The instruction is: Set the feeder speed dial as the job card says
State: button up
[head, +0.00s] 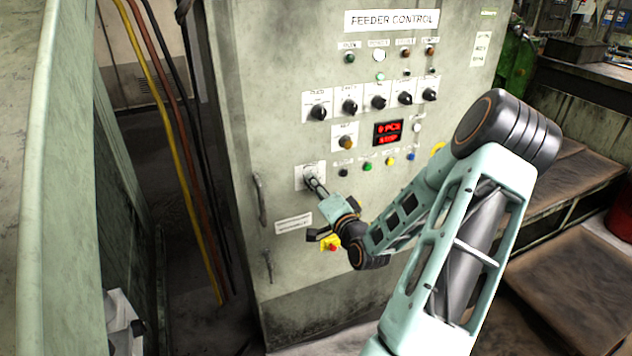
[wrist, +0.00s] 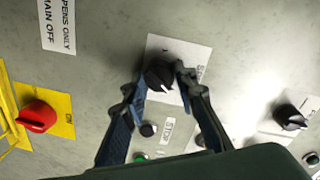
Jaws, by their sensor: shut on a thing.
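The feeder control cabinet (head: 270,100) carries a single black dial on a white plate (head: 299,171) at its lower left. My gripper (head: 314,184) reaches this dial from the right. In the wrist view the black dial (wrist: 159,73) sits between my two fingertips, which close on its sides. A white mark shows on the dial's lower part there. The plate's lettering is partly hidden by a finger, and the scale cannot be read. A white card with small print (head: 481,48) is at the cabinet's upper right; its text is too small to read.
A row of black knobs (head: 378,102) is above. A red-lit display (head: 388,133) seems to read STOP on its lower line. Small coloured buttons (head: 367,167) lie right of the dial. A red knob on yellow (wrist: 37,117) and a door handle (head: 261,199) are nearby.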

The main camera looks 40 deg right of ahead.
jog(key=shift+r+m+p, duration=0.1)
jog(key=shift+m+p, duration=0.3)
jog(key=shift+m, duration=0.3)
jog(key=o, duration=1.2)
jog(key=shift+c, duration=0.2)
jog(key=f+v, duration=0.1)
jog(key=v, duration=1.1)
jog(key=shift+r, duration=0.35)
